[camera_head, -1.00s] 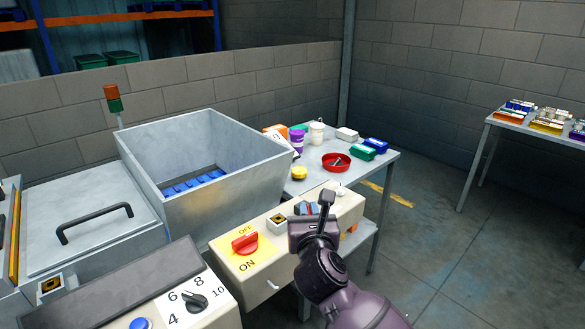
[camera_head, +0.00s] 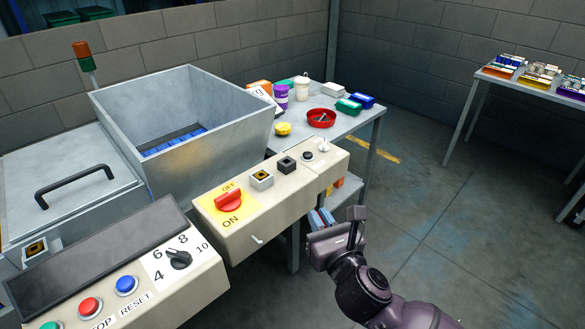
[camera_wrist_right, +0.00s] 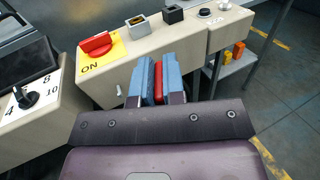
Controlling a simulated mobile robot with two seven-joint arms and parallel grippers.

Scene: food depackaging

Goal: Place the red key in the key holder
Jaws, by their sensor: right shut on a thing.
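My right gripper (camera_head: 321,217) is at the lower middle of the head view, in front of and to the right of the beige control box. In the right wrist view its blue fingers (camera_wrist_right: 159,83) are shut on the red key (camera_wrist_right: 158,82), of which a thin red strip shows between them. On the box top are a pale square socket with a dark, yellow-edged middle (camera_head: 261,179) and a black square block (camera_head: 286,165); I cannot tell which is the key holder. Both also show in the wrist view, beyond the fingers. My left gripper is out of view.
A red OFF/ON knob (camera_head: 229,201) and a small lever (camera_head: 257,239) are on the box. A dial panel (camera_head: 180,258) is at the lower left. A metal bin (camera_head: 235,118) and a cluttered table (camera_head: 363,116) stand behind. The floor to the right is free.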

